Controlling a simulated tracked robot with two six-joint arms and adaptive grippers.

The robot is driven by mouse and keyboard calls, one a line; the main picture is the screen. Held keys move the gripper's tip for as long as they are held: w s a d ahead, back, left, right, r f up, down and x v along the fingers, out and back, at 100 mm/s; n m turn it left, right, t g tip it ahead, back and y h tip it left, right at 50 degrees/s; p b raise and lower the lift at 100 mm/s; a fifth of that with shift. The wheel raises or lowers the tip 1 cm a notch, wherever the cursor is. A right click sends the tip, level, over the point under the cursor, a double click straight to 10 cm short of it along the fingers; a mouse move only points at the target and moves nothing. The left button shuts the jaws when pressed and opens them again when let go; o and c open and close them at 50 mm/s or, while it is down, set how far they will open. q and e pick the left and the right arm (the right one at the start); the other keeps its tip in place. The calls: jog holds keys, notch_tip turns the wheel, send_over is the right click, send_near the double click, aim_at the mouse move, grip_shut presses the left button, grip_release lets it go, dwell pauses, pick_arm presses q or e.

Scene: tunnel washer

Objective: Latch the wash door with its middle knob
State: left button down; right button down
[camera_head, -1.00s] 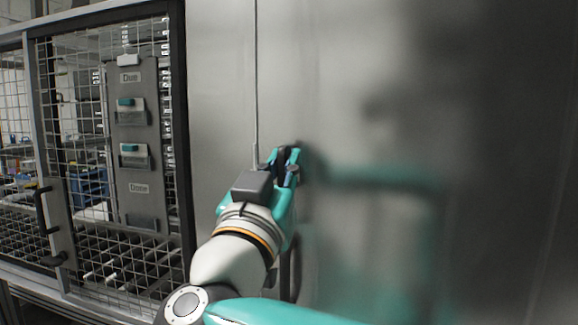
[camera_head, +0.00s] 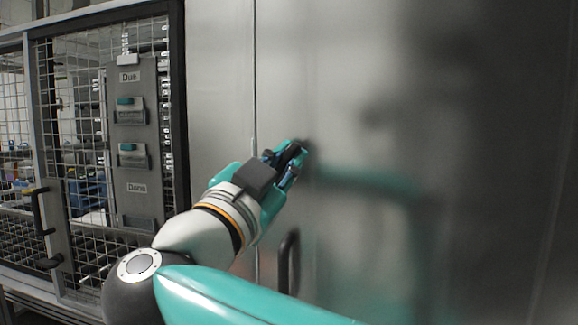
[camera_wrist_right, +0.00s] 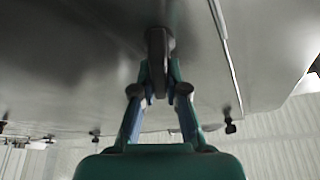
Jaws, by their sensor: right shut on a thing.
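The wash door (camera_head: 400,90) is a broad grey metal panel with a thin vertical seam on its left. My right gripper (camera_head: 298,152) is shut on the middle knob, which shows as a dark spot (camera_head: 305,144) at its fingertips and is mostly hidden by them. In the right wrist view, the dark knob (camera_wrist_right: 158,45) stands between the two fingers of my right gripper (camera_wrist_right: 158,75), against the grey door (camera_wrist_right: 80,60). The door looks close to flush at the seam. My left gripper is not in view.
A dark vertical handle (camera_head: 288,262) is on the door below my right gripper. The door face to the right is clear.

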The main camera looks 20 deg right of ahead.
jog(key=m+g, duration=0.1)
jog(key=m, duration=0.2)
jog(key=shift+w+f+m+g, duration=0.1)
jog(key=shift+f+m+g, duration=0.2)
jog(key=shift+f+g, duration=0.1)
jog(key=m+g, duration=0.1)
jog(key=m, duration=0.2)
jog(key=shift+d+g+h, duration=0.1)
jog(key=shift+g+h, duration=0.2)
jog(key=m, duration=0.2)
jog(key=m+g+y, duration=0.1)
jog(key=m, duration=0.1)
jog(key=m+g+p, duration=0.1)
jog(key=m, duration=0.1)
jog(key=shift+d+f+m, duration=0.1)
jog(key=shift+f+m, duration=0.25)
jog(key=shift+m, duration=0.05)
jog(key=shift+y, duration=0.3)
jog(key=c, duration=1.2)
grip_release()
jog(key=shift+r, duration=0.1)
